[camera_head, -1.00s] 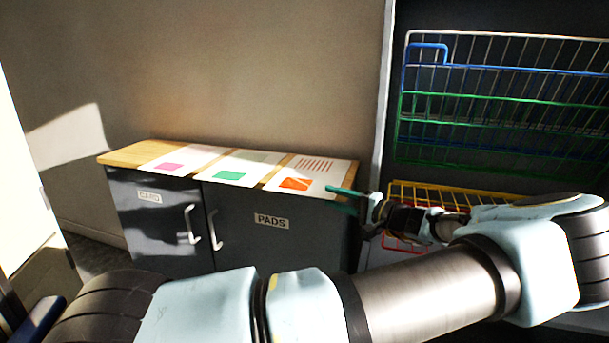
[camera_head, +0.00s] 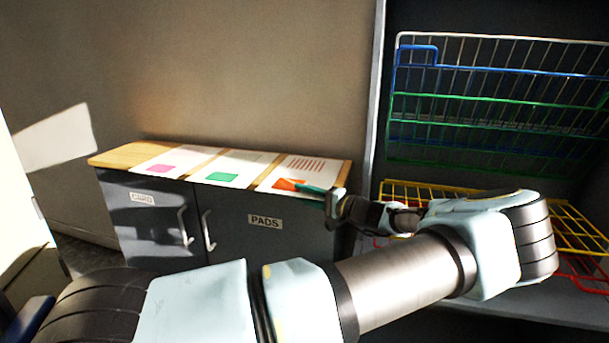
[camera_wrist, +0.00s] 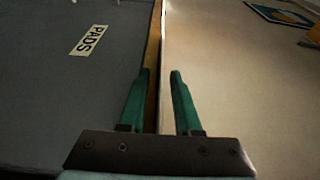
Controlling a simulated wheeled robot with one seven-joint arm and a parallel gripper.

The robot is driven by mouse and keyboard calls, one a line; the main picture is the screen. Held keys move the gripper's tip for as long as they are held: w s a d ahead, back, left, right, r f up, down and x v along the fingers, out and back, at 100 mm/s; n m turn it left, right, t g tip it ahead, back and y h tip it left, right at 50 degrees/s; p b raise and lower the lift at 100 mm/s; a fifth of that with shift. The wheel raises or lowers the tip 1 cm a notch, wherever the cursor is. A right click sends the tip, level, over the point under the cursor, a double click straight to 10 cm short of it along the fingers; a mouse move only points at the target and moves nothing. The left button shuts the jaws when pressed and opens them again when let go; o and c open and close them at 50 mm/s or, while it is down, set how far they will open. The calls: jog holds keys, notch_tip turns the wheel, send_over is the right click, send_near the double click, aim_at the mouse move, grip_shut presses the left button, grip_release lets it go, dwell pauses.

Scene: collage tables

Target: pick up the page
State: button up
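Three white pages lie side by side on the wooden cabinet top. The right page (camera_head: 314,168) has red lines and an orange patch, the middle page (camera_head: 237,166) a green patch, the left page (camera_head: 169,158) a pink patch. My gripper (camera_head: 311,189) has green fingers at the front edge of the right page, overlapping its orange patch in the head view. In the wrist view my gripper (camera_wrist: 160,74) is open, its fingers either side of the cabinet top's thin edge line. I cannot tell whether the page is between or touching them.
To the right is a rack of coloured wire baskets (camera_head: 490,105), with a yellow one (camera_head: 565,222) lower down.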

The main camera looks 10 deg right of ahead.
grip_shut()
dwell(0.5)
